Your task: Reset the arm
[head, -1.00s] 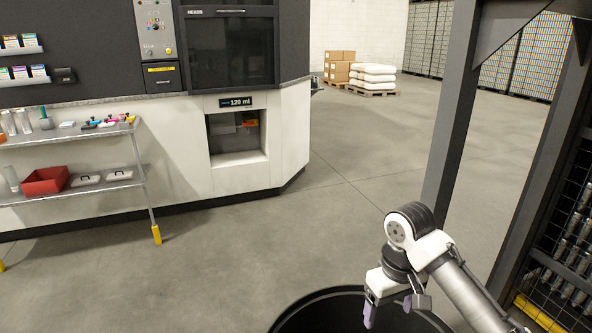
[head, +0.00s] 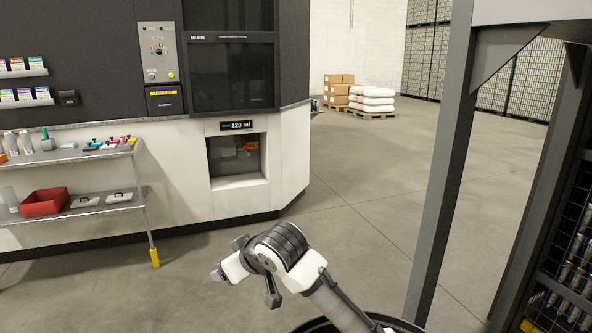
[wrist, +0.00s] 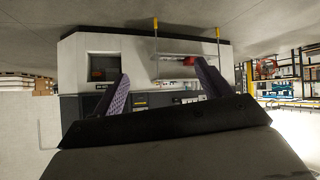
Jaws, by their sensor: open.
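My arm's end shows low in the middle of the head view, with my gripper (head: 218,275) pointing left toward the machine. In the wrist view my gripper (wrist: 164,88) has its two purple-padded fingers spread wide apart, with nothing between them. The wrist view is upside down and shows the white machine front and the shelf beyond the fingers. My gripper is in free air and touches nothing that I can see.
The printing machine (head: 188,190) with its 120 ml opening stands ahead. A metal shelf (head: 95,207) holds a red bin (head: 45,202) and small items at left. A dark round bin (head: 400,324) is below my arm. A dark metal frame (head: 442,170) stands at right. Open floor lies between.

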